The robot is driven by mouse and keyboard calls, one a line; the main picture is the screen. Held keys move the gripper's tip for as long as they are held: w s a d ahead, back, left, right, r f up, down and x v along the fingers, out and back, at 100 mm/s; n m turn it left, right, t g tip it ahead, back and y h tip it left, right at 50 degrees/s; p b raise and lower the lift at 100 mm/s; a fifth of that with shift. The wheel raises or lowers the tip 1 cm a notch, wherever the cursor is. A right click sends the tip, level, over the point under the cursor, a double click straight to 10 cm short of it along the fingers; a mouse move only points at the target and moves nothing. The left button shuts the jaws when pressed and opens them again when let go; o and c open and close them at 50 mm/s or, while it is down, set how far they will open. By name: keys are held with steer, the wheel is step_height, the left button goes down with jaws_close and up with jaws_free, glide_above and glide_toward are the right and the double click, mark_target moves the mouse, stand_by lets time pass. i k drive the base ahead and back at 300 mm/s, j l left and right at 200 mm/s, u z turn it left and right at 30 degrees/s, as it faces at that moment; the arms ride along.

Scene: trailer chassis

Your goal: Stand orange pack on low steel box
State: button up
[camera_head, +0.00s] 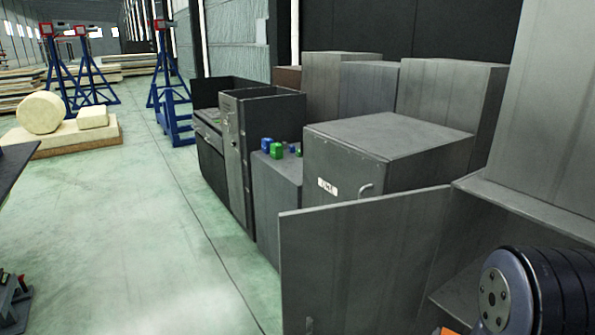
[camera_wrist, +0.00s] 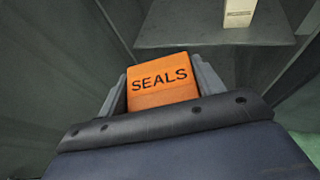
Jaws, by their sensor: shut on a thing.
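My gripper (camera_wrist: 161,80) is shut on the orange pack (camera_wrist: 160,82), which bears the word SEALS, in the wrist view. A jaw shows on each side of the pack. In the head view only an orange sliver of the pack (camera_head: 447,331) shows at the bottom edge, beside my dark wrist; the jaws are out of sight there. A low grey steel box (camera_head: 277,205) with small blue and green items on top stands mid-picture. Several steel boxes are here, and I cannot tell for certain which is the low one meant. The pack's underside is hidden.
A larger steel box (camera_head: 385,140) with a handle and white label stands right of the low one. An upright steel panel (camera_head: 355,265) rises in front, left of my wrist. Wrist view: a cream item (camera_wrist: 239,13) is on a grey surface (camera_wrist: 190,28). Floor at left is open.

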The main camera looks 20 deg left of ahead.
mark_target(298, 169)
steer(key=j+u, duration=0.8)
steer(key=i+j+u, duration=0.1)
steer(key=j+u, duration=0.15)
steer(key=u, duration=0.15)
steer(key=i+j+u, duration=0.1)
steer(key=j+u, duration=0.3)
steer(key=i+j+u, duration=0.1)
steer(key=i+j, duration=0.15)
steer(key=i, duration=0.2)
steer(key=i+j, duration=0.25)
steer(key=i, duration=0.25)
steer(key=i+j+u, duration=0.15)
steer(key=i, duration=0.3)
steer(key=i+l+z, duration=0.1)
steer(key=i+z, duration=0.8)
steer(key=i+j+z, duration=0.25)
steer(key=z, duration=0.2)
steer(key=i, duration=0.1)
